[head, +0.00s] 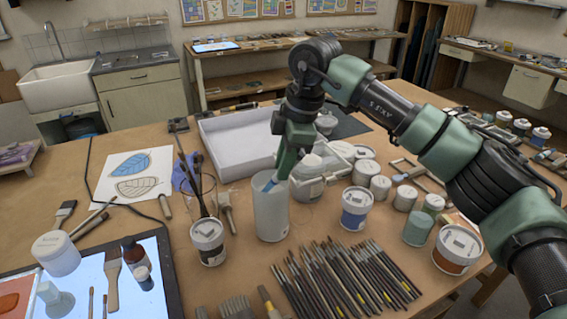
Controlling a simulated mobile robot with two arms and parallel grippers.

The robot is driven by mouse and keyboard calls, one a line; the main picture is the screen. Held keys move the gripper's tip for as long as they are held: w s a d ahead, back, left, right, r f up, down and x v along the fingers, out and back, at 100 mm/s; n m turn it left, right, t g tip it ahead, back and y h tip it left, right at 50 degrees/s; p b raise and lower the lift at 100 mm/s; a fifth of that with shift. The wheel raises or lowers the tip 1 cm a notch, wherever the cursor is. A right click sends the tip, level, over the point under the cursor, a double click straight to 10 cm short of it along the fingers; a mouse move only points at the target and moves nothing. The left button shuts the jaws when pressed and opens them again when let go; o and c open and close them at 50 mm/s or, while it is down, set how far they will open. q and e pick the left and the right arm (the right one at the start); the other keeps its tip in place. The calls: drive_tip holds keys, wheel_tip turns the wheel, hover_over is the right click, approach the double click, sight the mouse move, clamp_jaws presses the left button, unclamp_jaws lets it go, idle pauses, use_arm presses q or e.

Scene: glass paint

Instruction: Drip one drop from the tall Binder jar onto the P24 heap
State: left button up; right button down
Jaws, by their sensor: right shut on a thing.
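A tall pale jar (271,217), open at the top, stands near the middle of the table. I take it for the Binder jar, though no label is readable. My right gripper (282,172) reaches down from the right over its mouth. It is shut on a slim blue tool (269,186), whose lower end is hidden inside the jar. An orange patch (10,301) lies on the lit glass panel (85,298) at the lower left, cut off by the picture edge. I cannot tell whether it is the P24 heap. My left gripper is out of view.
Lidded jars (355,207) crowd the right. A brush pot (203,195) and a small jar (208,243) stand left of the tall jar. Several brushes (345,275) lie in front. A white tray (235,150) is behind.

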drive_tip(key=shift+s+d+r+p, duration=0.1)
drive_tip(key=shift+d+r+p, duration=0.3)
drive_tip(key=shift+d+r, duration=0.45)
drive_tip(key=shift+s+d+r+p, duration=0.1)
drive_tip(key=shift+d+r+p, duration=0.4)
drive_tip(key=shift+r, duration=0.65)
drive_tip(key=shift+s+d+r+p, duration=0.1)
drive_tip(key=shift+d+r+p, duration=0.2)
drive_tip(key=shift+d+r, duration=0.6)
drive_tip(key=shift+a+r+p, duration=0.15)
drive_tip(key=shift+r+p, duration=1.3)
drive_tip(key=shift+r, duration=0.95)
drive_tip(key=shift+f, duration=0.1)
